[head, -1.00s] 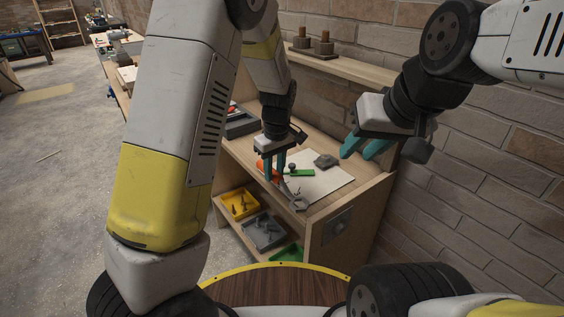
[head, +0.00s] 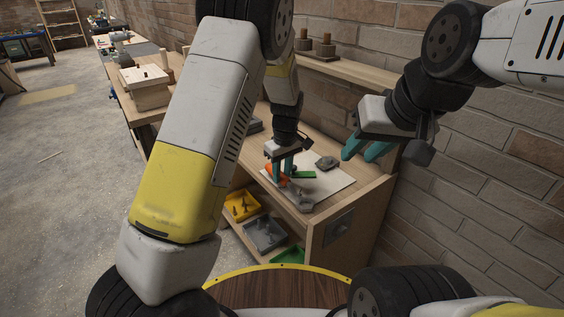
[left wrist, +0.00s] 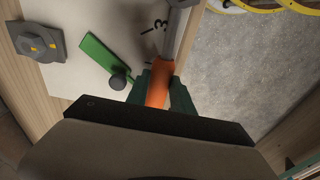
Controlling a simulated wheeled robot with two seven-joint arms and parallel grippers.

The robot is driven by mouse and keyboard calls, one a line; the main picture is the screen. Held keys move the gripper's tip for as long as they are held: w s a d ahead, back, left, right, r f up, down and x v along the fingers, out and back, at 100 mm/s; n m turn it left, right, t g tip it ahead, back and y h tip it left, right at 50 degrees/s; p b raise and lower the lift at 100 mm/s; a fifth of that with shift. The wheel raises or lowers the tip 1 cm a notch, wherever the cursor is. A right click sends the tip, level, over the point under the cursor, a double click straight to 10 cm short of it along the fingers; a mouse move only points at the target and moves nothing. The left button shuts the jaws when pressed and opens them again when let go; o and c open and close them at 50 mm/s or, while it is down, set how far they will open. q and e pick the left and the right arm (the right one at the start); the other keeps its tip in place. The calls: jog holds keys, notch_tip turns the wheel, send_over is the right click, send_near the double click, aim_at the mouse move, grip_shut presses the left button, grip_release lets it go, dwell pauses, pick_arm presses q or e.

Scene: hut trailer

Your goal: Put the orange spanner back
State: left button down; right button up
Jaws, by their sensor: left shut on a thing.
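The orange spanner shows its orange handle (left wrist: 158,88) and grey shaft in the left wrist view. In the head view its orange part (head: 269,170) shows beside the fingers, over the white sheet (head: 336,181) on the bench. My left gripper (head: 283,171) points down with its teal fingers shut on the handle; the fingers also show in the left wrist view (left wrist: 160,92). I cannot tell whether the spanner touches the sheet. My right gripper (head: 367,150) is open and empty in the air near the brick wall.
A green strip (left wrist: 105,58) with a dark knob (left wrist: 121,79) and a grey block (left wrist: 38,42) lie on the sheet. Yellow (head: 241,206), grey (head: 265,233) and green (head: 291,255) trays sit on the shelf below. A wooden upper shelf (head: 350,68) runs along the wall.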

aim_at(284, 176)
pick_arm(q)
jog(key=c, duration=1.1)
grip_release()
notch_tip(284, 176, up, 12)
jog(key=s+a+r+m+h, duration=0.2)
jog(key=s+a+r, duration=0.4)
jog(key=s+r, duration=0.1)
jog(key=s+a+r+m+t, duration=0.2)
jog(key=s+a+r+m, duration=0.1)
jog(key=s, duration=0.6)
jog(key=s+a+r+m+t, duration=0.2)
jog(key=s+a, duration=0.3)
jog(key=s, duration=0.5)
jog(key=shift+s+r+m+t+h, duration=0.3)
jog(key=shift+r+m+t+h, duration=0.1)
jog(key=shift+r+t, duration=0.3)
jog(key=shift+a, duration=0.1)
